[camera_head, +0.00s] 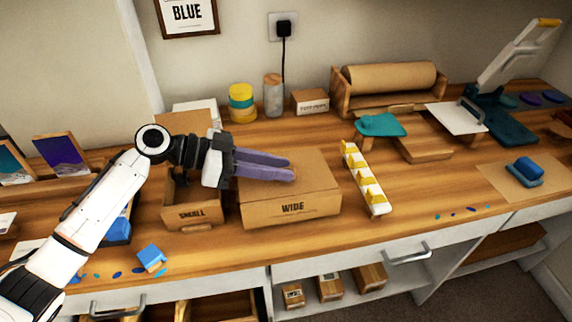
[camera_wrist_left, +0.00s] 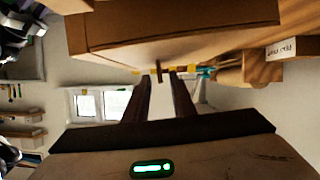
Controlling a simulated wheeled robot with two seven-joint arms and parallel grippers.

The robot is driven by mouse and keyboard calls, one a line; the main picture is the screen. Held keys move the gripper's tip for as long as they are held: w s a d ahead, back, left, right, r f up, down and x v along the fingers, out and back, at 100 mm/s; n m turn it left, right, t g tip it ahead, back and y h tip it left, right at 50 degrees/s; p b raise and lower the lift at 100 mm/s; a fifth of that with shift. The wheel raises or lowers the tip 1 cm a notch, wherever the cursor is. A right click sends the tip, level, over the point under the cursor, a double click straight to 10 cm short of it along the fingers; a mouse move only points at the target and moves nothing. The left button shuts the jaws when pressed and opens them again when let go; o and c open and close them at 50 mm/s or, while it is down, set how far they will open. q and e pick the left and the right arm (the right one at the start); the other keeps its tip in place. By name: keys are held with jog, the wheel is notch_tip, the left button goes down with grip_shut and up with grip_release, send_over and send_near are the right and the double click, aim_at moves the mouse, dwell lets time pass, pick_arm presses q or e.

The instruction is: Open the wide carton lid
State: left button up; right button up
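The wide carton (camera_head: 290,208) stands on the wooden bench, its front marked WIDE. Its brown lid (camera_head: 315,167) lies flat and looks shut. My left gripper (camera_head: 292,168) reaches in from the left, its two long purple-grey fingers over the lid. In the left wrist view the fingers (camera_wrist_left: 160,82) stand apart with a clear gap and nothing clearly held between them. A large brown cardboard surface (camera_wrist_left: 180,38) fills the top of that view, close to the fingers; I cannot tell whether they touch it. My right gripper is not in view.
The open small carton (camera_head: 192,214) stands just left of the wide one. A white rack with yellow pieces (camera_head: 368,185) stands to its right. Behind are yellow and teal jars (camera_head: 241,100), a grey cylinder (camera_head: 273,96) and a paper roll (camera_head: 390,78).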

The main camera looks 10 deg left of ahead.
pick_arm(q)
jog(key=shift+x, duration=1.15)
grip_shut()
dwell(0.6)
